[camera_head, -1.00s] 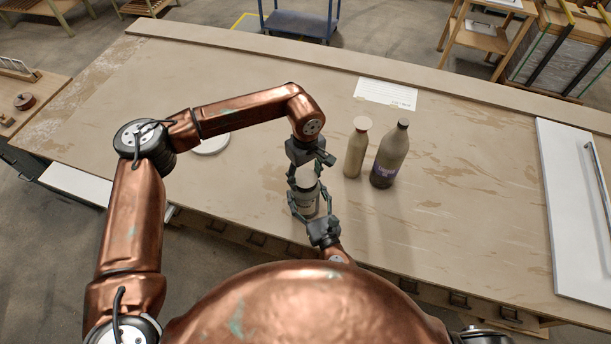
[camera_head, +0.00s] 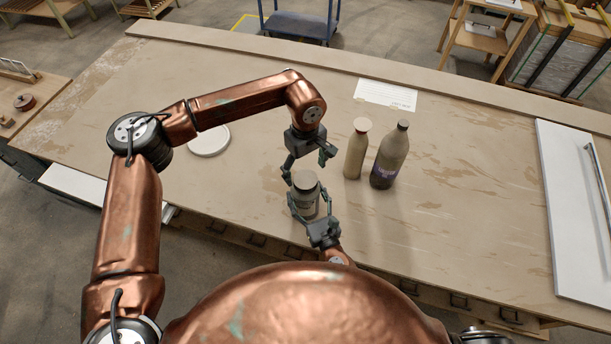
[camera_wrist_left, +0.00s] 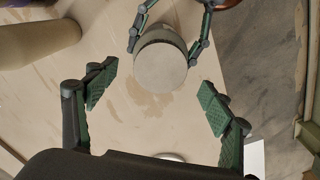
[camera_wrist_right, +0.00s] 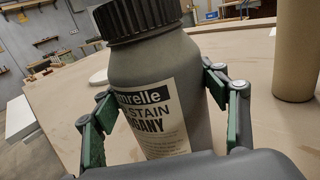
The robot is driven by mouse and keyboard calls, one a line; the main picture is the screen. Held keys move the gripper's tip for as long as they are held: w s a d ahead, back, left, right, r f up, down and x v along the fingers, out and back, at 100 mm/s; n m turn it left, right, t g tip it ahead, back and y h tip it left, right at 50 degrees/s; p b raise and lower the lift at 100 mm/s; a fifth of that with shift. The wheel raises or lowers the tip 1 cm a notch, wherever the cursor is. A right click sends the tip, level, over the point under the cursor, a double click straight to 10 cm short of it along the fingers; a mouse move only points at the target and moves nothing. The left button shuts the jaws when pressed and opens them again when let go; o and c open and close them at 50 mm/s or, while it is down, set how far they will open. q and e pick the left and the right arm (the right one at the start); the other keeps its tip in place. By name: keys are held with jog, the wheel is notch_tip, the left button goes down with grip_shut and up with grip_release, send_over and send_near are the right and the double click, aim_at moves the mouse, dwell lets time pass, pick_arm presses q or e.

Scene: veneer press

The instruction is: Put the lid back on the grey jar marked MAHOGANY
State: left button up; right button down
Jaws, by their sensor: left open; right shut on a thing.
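The grey jar marked MAHOGANY (camera_head: 306,204) stands upright near the table's front edge; part of its label reads "STAIN" and "GANY" in the right wrist view (camera_wrist_right: 160,120). A dark ribbed lid (camera_wrist_right: 150,18) sits on its mouth and looks level. The lid's round top also shows in the head view (camera_head: 305,181) and left wrist view (camera_wrist_left: 160,66). My right gripper (camera_head: 310,208) is shut around the jar's body from the front. My left gripper (camera_head: 307,163) is open and empty, above and behind the lid, apart from it.
A pale slim bottle (camera_head: 355,155) and a darker bottle with a purple label (camera_head: 389,158) stand to the right of the jar. A white round disc (camera_head: 209,140) lies left. A paper sheet (camera_head: 386,95) lies behind. A white panel with a handle (camera_head: 575,210) is far right.

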pick_arm(q)
notch_tip(320, 180, up, 8)
jog(key=shift+f, duration=0.1)
pick_arm(e)
jog(key=shift+c, duration=1.7)
grip_release()
jog(key=shift+s, duration=0.1)
jog(key=v, duration=1.1)
jog(key=shift+s+d, duration=0.15)
jog(key=shift+s, duration=0.2)
